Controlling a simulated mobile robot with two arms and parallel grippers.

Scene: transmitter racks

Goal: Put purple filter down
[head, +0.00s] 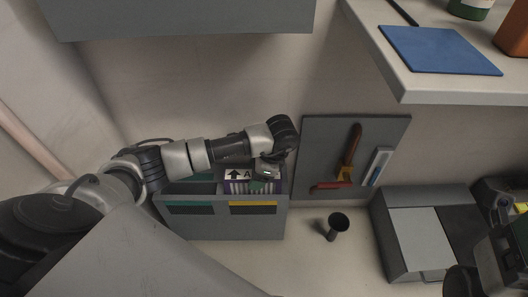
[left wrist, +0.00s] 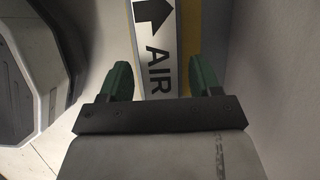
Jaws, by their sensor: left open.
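The purple filter (head: 238,187) stands in the right compartment of the grey two-compartment bin (head: 222,226), the one with the yellow strip on its front. Its white top label carries a black arrow and lettering. In the left wrist view, the label (left wrist: 156,48) reads "AIR" and lies between the finger lines. My left gripper (head: 267,171) is over the right part of that compartment, at the filter. Its two green fingers (left wrist: 162,80) are apart, one on each side of the label. Whether they touch the filter cannot be told. My right gripper is not seen.
A grey tool board (head: 330,135) leans on the wall right of the bin. A grey box (head: 416,240) is farther right. A shelf with a blue mat (head: 440,50) overhangs at upper right.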

